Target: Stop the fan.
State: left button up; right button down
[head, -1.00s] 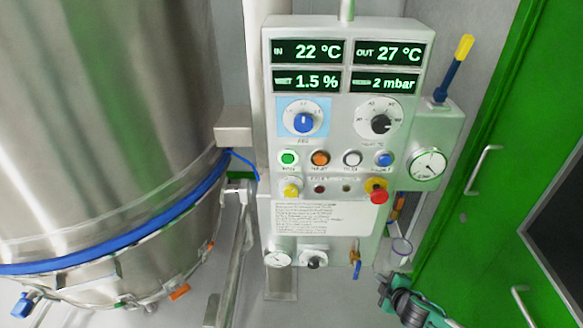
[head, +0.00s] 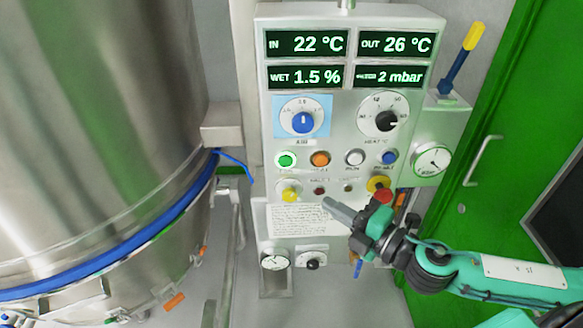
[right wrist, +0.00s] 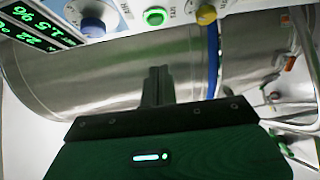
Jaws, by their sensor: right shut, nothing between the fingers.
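The control panel (head: 335,120) stands upright in the middle of the head view. A blue air knob (head: 302,122) and a black heat knob (head: 386,121) sit below its displays. Under them is a row of buttons: a lit green one (head: 286,160), an orange one (head: 320,159), a white one (head: 355,157) and a blue one (head: 389,157). A yellow knob (head: 289,195) is at lower left and a red mushroom button (head: 383,195) at lower right. My right gripper (head: 328,203) is shut and empty, in front of the panel's lower part. It also shows in the right wrist view (right wrist: 157,72).
A large steel vessel (head: 90,120) with a blue band fills the left. A gauge box (head: 432,159) with a yellow-tipped lever (head: 460,60) is on the panel's right side. A green door (head: 535,150) with a handle stands at the right.

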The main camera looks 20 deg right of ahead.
jog(key=shift+w+r, duration=0.1)
dwell(0.4)
jog(key=p, duration=0.4)
send_near(280, 163)
jog(key=a, duration=0.4)
jog(key=w+p, duration=0.1)
jog(key=w, duration=0.1)
jog(key=w+d, duration=0.1)
jog(key=w, duration=0.2)
jog(key=shift+d+p, duration=0.15)
jog(key=shift+p, duration=0.25)
